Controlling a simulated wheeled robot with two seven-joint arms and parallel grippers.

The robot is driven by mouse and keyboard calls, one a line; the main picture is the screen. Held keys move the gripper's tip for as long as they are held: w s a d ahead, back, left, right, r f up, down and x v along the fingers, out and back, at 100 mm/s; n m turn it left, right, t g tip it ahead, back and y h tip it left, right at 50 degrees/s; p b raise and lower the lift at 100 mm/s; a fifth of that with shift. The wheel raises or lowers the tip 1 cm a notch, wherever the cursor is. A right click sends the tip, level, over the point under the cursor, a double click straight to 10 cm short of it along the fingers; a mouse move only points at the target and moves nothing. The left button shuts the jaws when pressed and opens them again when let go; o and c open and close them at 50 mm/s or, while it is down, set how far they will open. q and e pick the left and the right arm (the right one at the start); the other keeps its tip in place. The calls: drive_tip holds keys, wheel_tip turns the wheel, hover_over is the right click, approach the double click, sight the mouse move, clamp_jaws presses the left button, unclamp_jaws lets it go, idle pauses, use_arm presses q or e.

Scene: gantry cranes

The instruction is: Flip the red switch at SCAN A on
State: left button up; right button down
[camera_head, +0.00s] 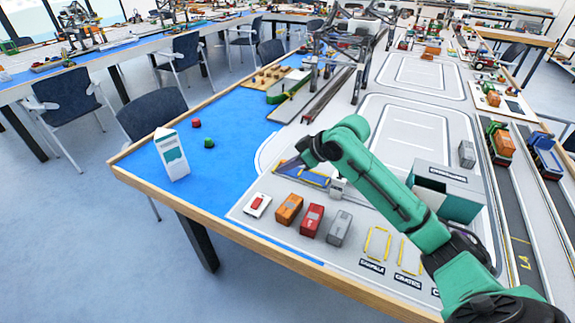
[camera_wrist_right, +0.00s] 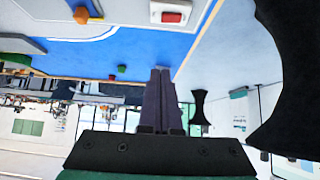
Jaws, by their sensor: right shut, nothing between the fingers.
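The red switch (camera_head: 257,203) sits on a small white base near the front edge of the table, at the left end of a row of small containers. It also shows at the top of the right wrist view (camera_wrist_right: 171,17). I cannot tell whether it is on or off, and I can read no SCAN A label. My right gripper (camera_head: 281,166) is behind the switch in the head view, apart from it. Its dark fingers (camera_wrist_right: 161,72) are shut together and empty in the wrist view. My left gripper is not in view.
Orange (camera_head: 289,209), red (camera_head: 312,219) and grey (camera_head: 340,228) containers stand right of the switch. A white and teal tower (camera_head: 171,154) stands on the blue area (camera_head: 224,165) at left. A grey and teal box (camera_head: 446,190) stands right of my arm.

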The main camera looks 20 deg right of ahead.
use_arm(q)
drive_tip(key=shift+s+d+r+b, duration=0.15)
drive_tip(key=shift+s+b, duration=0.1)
drive_tip(key=shift+b, duration=0.6)
use_arm(e)
drive_tip(key=a+v, duration=0.1)
drive_tip(key=v, duration=1)
drive_tip(key=shift+s+r, duration=0.2)
drive_tip(key=shift+r, duration=0.35)
drive_tip(key=shift+a, duration=0.1)
drive_tip(key=shift+f, duration=0.1)
